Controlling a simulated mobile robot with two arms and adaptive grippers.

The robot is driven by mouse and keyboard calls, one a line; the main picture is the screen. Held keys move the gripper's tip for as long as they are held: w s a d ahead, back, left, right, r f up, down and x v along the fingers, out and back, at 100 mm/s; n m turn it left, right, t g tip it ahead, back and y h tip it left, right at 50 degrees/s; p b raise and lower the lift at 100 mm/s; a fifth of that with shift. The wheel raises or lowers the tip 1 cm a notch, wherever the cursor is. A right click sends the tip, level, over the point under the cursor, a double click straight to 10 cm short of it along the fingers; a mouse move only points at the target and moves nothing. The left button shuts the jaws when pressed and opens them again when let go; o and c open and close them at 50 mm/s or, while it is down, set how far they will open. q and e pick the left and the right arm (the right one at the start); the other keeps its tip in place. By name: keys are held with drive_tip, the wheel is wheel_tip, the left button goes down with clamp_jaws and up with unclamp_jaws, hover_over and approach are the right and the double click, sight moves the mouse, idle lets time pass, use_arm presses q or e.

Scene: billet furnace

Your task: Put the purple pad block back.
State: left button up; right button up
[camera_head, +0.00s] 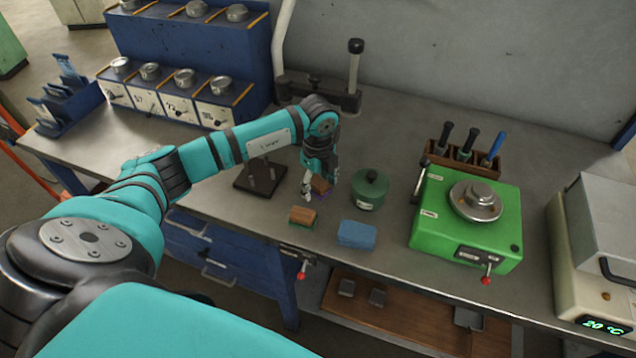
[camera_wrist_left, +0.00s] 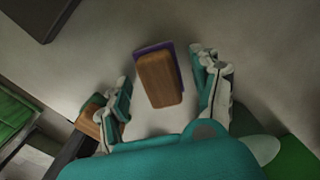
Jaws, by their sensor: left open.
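The purple pad block (camera_head: 322,192) has a wooden top over a purple pad. It lies near the middle of the bench in the head view, partly hidden by my left gripper (camera_head: 320,182). In the left wrist view the block (camera_wrist_left: 158,80) shows between the two spread fingers of the left gripper (camera_wrist_left: 162,72). The fingers are open, with gaps on both sides of the block. I cannot tell whether the block touches the bench. My right gripper is in no view.
A wood-topped block (camera_head: 302,216) and a blue block (camera_head: 357,233) lie near the front edge. A green lidded pot (camera_head: 370,190) stands just right of the gripper, a dark stand (camera_head: 260,178) left. A green machine (camera_head: 467,225) and a tool rack (camera_head: 464,158) are further right.

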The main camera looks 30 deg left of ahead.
sight(318, 182)
use_arm(q)
wheel_tip(318, 182, up, 11)
drive_tip(key=b, duration=0.2)
drive_tip(key=shift+f+b, duration=0.1)
drive_tip(key=shift+b, duration=0.3)
drive_tip(key=shift+s+r, duration=0.1)
drive_tip(key=shift+r, duration=0.5)
drive_tip(key=shift+c, duration=0.5)
